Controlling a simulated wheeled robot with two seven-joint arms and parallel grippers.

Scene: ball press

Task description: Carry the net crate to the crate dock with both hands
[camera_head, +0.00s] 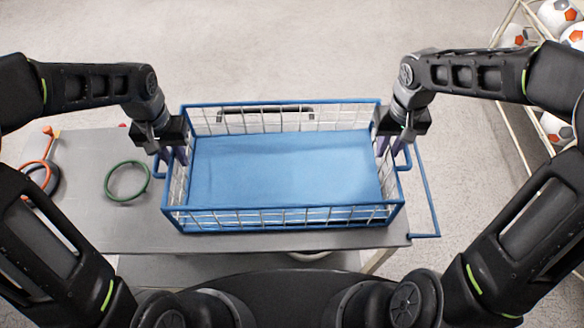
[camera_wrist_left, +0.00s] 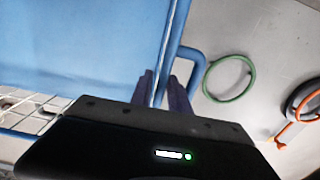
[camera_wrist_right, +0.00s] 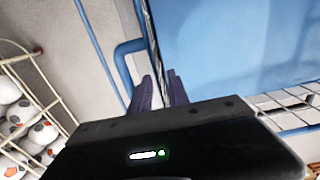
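The net crate (camera_head: 290,215) has a blue rim, white wire walls and a blue floor; it looks empty. It is upright at the middle and right of the grey table. Whether it touches the tabletop is hard to tell. My left gripper (camera_head: 172,152) is at the crate's left side wall, its purple fingers (camera_wrist_left: 163,92) close on either side of the rim. My right gripper (camera_head: 393,148) is likewise on the right wall, with fingers (camera_wrist_right: 160,92) straddling the rim. I cannot identify the crate dock for certain.
A thin blue tube frame (camera_head: 428,195) juts past the right end of the table (camera_head: 90,220). A green ring (camera_head: 128,180) and an orange ring (camera_head: 38,172) lie at the left. A rack of balls (camera_head: 558,15) stands at the far right. Floor behind the table is clear.

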